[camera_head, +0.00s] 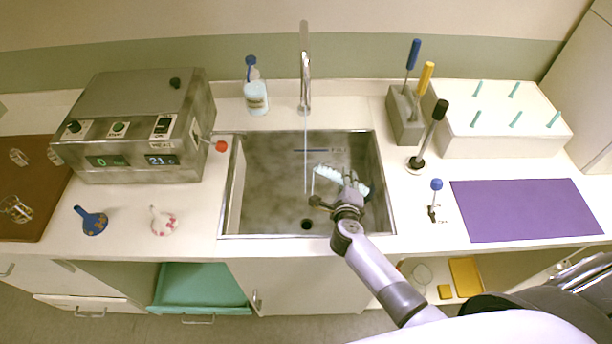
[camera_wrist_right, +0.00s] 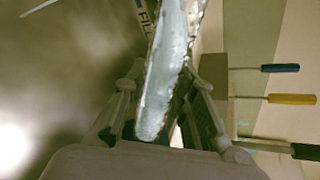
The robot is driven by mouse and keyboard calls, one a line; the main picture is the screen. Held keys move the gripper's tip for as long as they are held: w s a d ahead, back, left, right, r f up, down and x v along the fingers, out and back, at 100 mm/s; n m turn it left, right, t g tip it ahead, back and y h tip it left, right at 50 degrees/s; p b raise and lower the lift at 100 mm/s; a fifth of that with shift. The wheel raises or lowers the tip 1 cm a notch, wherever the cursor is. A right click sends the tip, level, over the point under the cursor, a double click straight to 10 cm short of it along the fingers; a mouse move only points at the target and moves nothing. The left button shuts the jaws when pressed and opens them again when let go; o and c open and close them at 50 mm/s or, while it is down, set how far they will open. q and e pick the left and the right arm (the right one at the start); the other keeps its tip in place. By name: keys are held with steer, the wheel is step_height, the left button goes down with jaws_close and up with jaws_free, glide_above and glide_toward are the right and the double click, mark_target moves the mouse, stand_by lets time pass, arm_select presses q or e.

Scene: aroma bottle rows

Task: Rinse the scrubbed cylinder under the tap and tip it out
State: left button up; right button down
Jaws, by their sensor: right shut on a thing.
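My right gripper (camera_head: 345,183) reaches over the steel sink (camera_head: 262,190) from the front right. It is shut on a pale, glassy cylinder (camera_head: 325,170), which lies tilted, close to level. In the right wrist view the cylinder (camera_wrist_right: 166,75) runs up between the fingers (camera_wrist_right: 165,115), with whitish, wet-looking patches on it. The tap (camera_head: 305,95) stands behind the sink, and a thin stream of water (camera_head: 306,150) falls from it. The cylinder's left end is close to the stream; I cannot tell whether water enters it. My left gripper is not in view.
A blue-capped bottle (camera_head: 256,97) stands behind the sink. Left are a grey machine (camera_head: 140,125) with a red-knobbed lever, and two small flasks. Right are a block of handled tools (camera_head: 404,118), a black-handled tool (camera_head: 428,140), a white peg rack (camera_head: 500,140) and a clear purple mat (camera_head: 525,210).

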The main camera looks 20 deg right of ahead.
steer(key=shift+r, duration=0.1)
steer(key=shift+n+h+p, duration=0.3)
steer(key=shift+n+p, duration=0.2)
steer(key=shift+p, duration=0.55)
stand_by(0.4)
steer(key=shift+w+a+n+g+p, duration=0.25)
steer(key=shift+n+g+p, duration=0.15)
steer(key=shift+p, duration=0.25)
steer(key=shift+h+p, duration=0.3)
steer(key=shift+a+r+n+p, duration=0.1)
steer(key=shift+r+n+p, duration=0.35)
steer(key=shift+p, duration=0.3)
steer(key=shift+h, duration=0.3)
